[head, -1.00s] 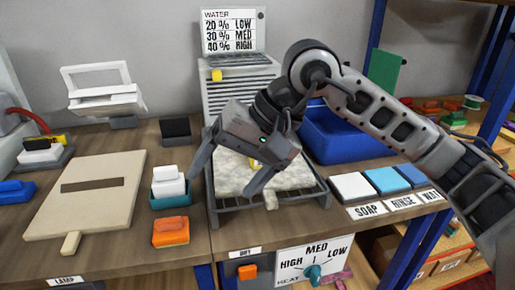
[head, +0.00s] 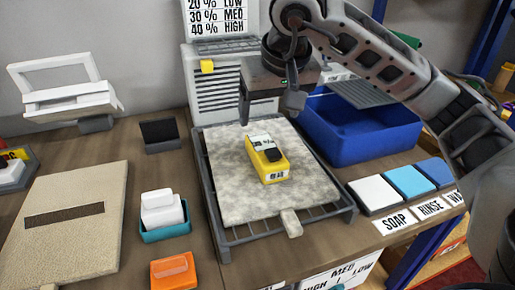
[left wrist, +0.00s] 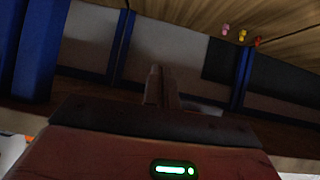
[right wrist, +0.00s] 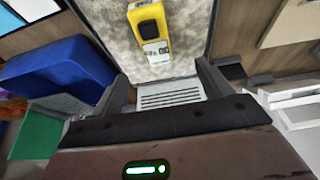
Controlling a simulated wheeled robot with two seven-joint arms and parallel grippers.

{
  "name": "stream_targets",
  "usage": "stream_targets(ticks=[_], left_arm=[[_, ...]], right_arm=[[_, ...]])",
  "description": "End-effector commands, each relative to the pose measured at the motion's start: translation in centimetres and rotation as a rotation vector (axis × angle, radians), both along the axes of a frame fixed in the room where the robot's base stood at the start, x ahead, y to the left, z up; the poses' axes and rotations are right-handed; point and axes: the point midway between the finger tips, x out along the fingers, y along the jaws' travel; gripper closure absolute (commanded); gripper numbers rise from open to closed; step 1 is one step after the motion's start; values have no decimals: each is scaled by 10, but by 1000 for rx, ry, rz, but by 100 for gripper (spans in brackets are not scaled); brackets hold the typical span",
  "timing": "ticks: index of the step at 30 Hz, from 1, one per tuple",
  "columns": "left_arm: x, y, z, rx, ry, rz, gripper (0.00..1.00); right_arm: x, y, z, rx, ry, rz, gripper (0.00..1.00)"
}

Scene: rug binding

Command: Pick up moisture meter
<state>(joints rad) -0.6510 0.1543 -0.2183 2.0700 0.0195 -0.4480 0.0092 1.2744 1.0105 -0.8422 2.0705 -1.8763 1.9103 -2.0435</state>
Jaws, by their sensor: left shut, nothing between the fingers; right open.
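The moisture meter appears to be the yellow device (head: 267,158) with a black pad and pale label, lying on the speckled grey rug piece (head: 235,200) on a dark rack. It also shows at the top of the right wrist view (right wrist: 149,30). My right gripper (head: 269,110) is open and empty, above and behind the meter, apart from it. In the right wrist view its fingers (right wrist: 163,80) stand wide apart, with the meter beyond them. My left gripper (left wrist: 157,88) is shut and empty in its own wrist view, facing blue posts and grey panels. It is outside the head view.
A blue bin (head: 355,135) stands right of the dark rack (head: 340,208). White and blue blocks (head: 375,193) lie at front right. A beige board (head: 75,190), a teal tray (head: 165,234) and an orange block (head: 173,271) are at left. A grey louvred unit (head: 215,95) stands behind.

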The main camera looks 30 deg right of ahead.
Motion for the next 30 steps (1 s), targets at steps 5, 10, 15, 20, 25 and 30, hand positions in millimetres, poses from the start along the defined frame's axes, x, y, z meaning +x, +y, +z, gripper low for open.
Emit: stream_targets(ticks=[5, 10, 15, 20, 25, 30], left_arm=[[-8, 0, -4, 1, 19, -1, 100], [-11, 0, -4, 3, 27, -1, 100], [-10, 0, -4, 4, 26, -1, 100], [-8, 0, 0, 5, 23, -1, 100], [-7, 0, 2, 6, 23, 2, 100], [-6, 0, 2, 0, 21, 8, 100]], right_arm=[[14, -4, -38, 0, 6, -2, 22], [25, -7, -67, 1, 5, -1, 22], [31, -8, -79, 1, 1, 0, 22], [35, -13, -92, 0, 4, -1, 22], [43, -19, -116, 0, 4, 0, 22], [49, -20, -128, 1, 0, 0, 22]])
